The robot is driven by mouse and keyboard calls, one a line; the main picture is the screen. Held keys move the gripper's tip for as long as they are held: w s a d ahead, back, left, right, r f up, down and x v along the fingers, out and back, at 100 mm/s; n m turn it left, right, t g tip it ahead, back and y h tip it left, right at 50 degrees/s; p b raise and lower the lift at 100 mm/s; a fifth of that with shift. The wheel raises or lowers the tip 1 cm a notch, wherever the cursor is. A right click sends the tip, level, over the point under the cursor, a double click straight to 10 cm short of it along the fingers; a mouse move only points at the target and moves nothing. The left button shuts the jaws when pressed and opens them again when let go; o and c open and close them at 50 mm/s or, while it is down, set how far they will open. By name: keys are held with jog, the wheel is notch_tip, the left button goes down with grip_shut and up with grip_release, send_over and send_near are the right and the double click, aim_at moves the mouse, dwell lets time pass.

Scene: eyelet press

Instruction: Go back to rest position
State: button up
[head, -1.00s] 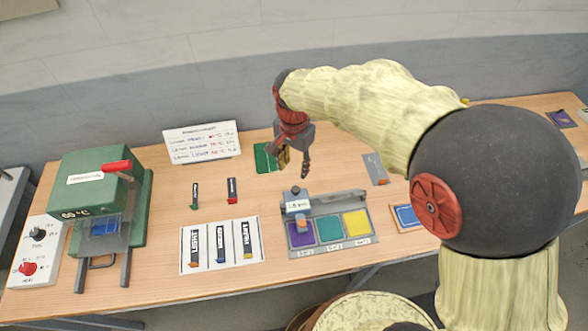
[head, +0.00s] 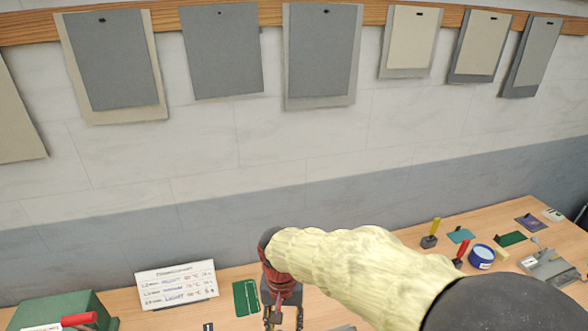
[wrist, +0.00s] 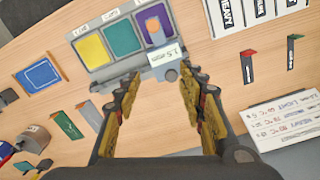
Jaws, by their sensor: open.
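My gripper (head: 282,317) hangs over the wooden table at the bottom of the head view, at the end of my arm. In the wrist view my gripper (wrist: 161,103) has its two yellowish fingers spread apart with nothing between them. Beyond the fingertips stands a grey tray (wrist: 92,64) with yellow, teal and purple squares. A grey block with a "1.5 mm" label (wrist: 162,57) stands at the tray's purple end, apart from the fingers. An orange piece shows on the purple square. The head view cuts off most of the table front.
A white instruction card (head: 177,286) stands left of my gripper, with a green piece (head: 246,298) between. The green press (head: 60,310) is partly in view at lower left. A blue round tin (head: 481,257) and small tools lie at right. Grey and beige sheets hang on the wall.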

jog(key=s+d+r+t+b, duration=0.3)
jog(key=s+d+b, duration=0.2)
jog(key=d, duration=0.5)
jog(key=s+d+r+t+b, duration=0.3)
jog(key=s+d, duration=0.5)
jog(key=d, duration=0.3)
jog(key=r+b, duration=0.1)
jog(key=b, duration=0.1)
jog(key=shift+s+d+n+b, duration=0.3)
jog(key=shift+b, duration=0.1)
